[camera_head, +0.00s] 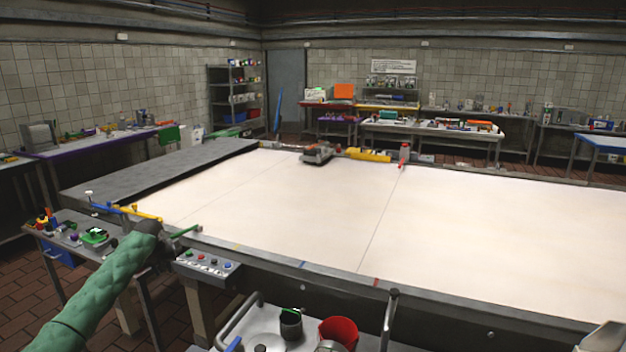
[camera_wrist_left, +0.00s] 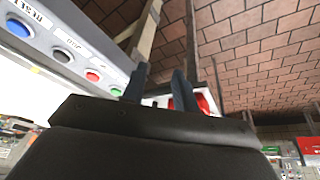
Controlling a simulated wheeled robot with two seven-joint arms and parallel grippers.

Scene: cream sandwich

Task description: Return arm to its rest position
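My left arm (camera_head: 95,295), with a green quilted sleeve, comes in from the lower left in the head view. Its dark wrist end (camera_head: 150,227) is beside the near left corner of the large white-topped table (camera_head: 290,205), left of the button panel (camera_head: 208,263). The left fingers cannot be made out clearly there. In the left wrist view, the two dark fingers of my left gripper (camera_wrist_left: 159,85) stand apart, with nothing seen held between them. The button panel (camera_wrist_left: 75,50) fills that view's upper left. My right gripper is not in view.
A small side table (camera_head: 72,235) with tools and a green container stands left of my left wrist. A metal cart (camera_head: 265,325) with a red bucket (camera_head: 338,331) and a dark cup (camera_head: 291,325) is at the bottom. The white tabletop is mostly clear.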

